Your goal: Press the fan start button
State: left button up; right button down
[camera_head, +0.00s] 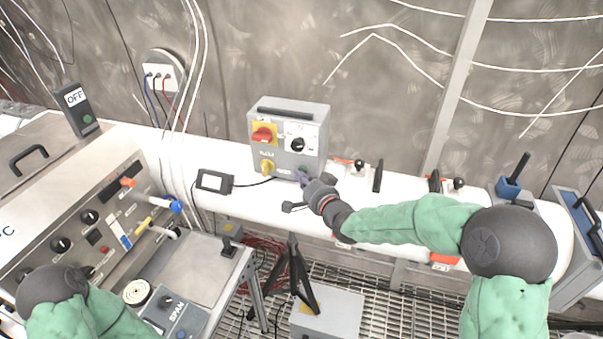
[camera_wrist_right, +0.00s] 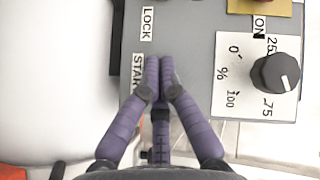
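The grey fan control box (camera_head: 319,117) stands on the white pipe-like ledge. Its face has a red switch on yellow (camera_head: 262,134), a black dial on a white scale (camera_head: 298,143) and a yellow knob (camera_head: 267,167) low on the left. My right gripper (camera_head: 303,176) is at the lower right of this face. In the right wrist view its purple fingers (camera_wrist_right: 160,66) are together with nothing visible between them, right beside the START label (camera_wrist_right: 138,72). The fingers hide the start button there; I cannot tell whether they touch it. My left gripper is out of view.
A small black display (camera_head: 214,181) lies on the ledge left of the box, with a cable. A control console (camera_head: 75,215) fills the left. Black handles (camera_head: 377,176) stand right of the box. A tripod (camera_head: 293,275) stands below the ledge.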

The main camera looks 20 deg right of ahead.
jog(key=shift+s+a+b, duration=0.35)
jog(key=shift+s, duration=0.15)
dwell(0.3)
jog(key=shift+s+a+b, duration=0.25)
jog(key=shift+s+a, duration=0.3)
jog(key=shift+s, duration=0.3)
jog(key=shift+s+a+b, duration=0.2)
jog(key=shift+s+a, duration=0.35)
jog(key=shift+s, duration=0.25)
jog(key=shift+s+a+b, duration=0.25)
jog(key=shift+s+a, duration=0.3)
jog(key=shift+s, duration=0.3)
